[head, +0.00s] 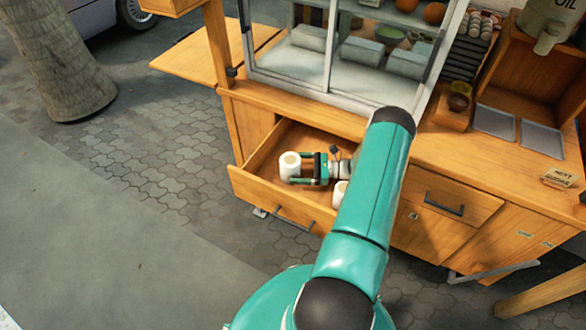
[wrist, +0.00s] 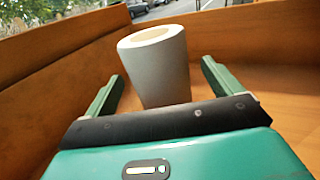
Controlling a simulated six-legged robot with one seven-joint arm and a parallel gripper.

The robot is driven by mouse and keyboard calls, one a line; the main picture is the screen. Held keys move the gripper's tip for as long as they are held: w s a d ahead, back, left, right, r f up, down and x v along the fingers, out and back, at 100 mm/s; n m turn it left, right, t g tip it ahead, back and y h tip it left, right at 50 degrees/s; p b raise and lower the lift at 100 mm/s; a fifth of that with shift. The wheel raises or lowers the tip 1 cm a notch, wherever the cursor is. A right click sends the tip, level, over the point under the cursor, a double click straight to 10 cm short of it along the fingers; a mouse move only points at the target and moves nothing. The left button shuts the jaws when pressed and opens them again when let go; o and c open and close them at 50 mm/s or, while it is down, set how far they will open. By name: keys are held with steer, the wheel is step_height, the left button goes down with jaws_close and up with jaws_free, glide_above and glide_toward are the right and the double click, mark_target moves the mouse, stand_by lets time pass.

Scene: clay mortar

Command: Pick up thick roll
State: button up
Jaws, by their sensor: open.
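A thick white roll (head: 290,165) with a tan core stands upright in the open drawer (head: 262,200), toward its left end. In the wrist view the roll (wrist: 163,72) stands ahead, its top opening visible. My gripper (head: 292,168) is inside the drawer, reaching in from the right. Its two green fingers (wrist: 160,85) are open, one on each side of the roll, with a visible gap on both sides in the wrist view. A second white roll (head: 340,194) stands in the drawer to the right, partly hidden by my arm.
The drawer's wooden walls (wrist: 60,70) rise close around my gripper. Above is the wooden cart counter (head: 300,113) with a glass case (head: 340,60). Paved ground is open at the left.

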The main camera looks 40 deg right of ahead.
mark_target(285, 167)
steer(key=x, duration=0.4)
steer(key=shift+w+a+r, duration=0.15)
steer(key=shift+w+a, duration=0.05)
steer(key=c, duration=1.1)
steer(key=shift+c, duration=0.2)
step_height(285, 167, up, 18)
steer(key=shift+s, duration=0.1)
